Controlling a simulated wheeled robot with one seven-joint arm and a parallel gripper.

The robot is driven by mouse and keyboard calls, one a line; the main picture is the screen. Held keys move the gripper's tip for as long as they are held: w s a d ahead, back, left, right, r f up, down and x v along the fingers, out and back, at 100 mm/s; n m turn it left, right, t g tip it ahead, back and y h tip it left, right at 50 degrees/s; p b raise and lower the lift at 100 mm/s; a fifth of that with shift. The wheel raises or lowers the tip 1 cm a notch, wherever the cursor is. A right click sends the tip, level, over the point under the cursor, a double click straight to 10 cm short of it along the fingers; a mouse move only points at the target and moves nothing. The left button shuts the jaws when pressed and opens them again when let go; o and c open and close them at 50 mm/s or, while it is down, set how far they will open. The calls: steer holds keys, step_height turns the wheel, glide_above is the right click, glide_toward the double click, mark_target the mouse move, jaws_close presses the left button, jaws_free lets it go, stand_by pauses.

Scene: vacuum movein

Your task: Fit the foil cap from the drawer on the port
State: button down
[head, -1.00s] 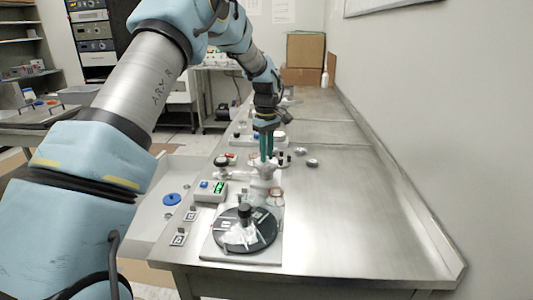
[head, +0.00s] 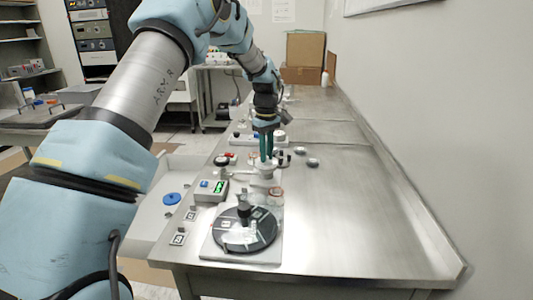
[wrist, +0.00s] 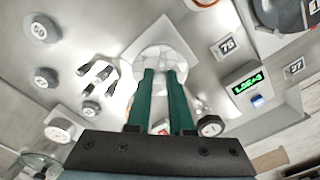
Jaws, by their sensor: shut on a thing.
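My gripper (head: 266,158) has its green fingers pointing down over the bench, close together on a pale, silvery round piece that I take to be the foil cap (wrist: 178,55). In the wrist view the fingertips (wrist: 163,73) meet its near side, and its surface looks faceted. In the head view this piece sits low under the fingers, at the small port fitting (head: 266,173) behind the round black-topped unit. Whether the cap is seated on the port is hidden by the fingers and cap. The open drawer (head: 150,222) at the left holds a blue round cap (head: 171,199).
The black-topped unit (head: 262,232) stands at the bench front. A box with a green display (head: 211,189) is left of the port. Loose round pieces (head: 312,162) and dark pegs (wrist: 97,72) lie nearby. The bench's right side (head: 345,220) is clear up to the wall.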

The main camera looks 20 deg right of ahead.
steer(key=shift+f, duration=0.4)
stand_by(0.3)
steer(key=c, duration=0.7)
jaws_free()
step_height(320, 180, up, 11)
steer(key=b, duration=0.3)
steer(key=shift+f, duration=0.1)
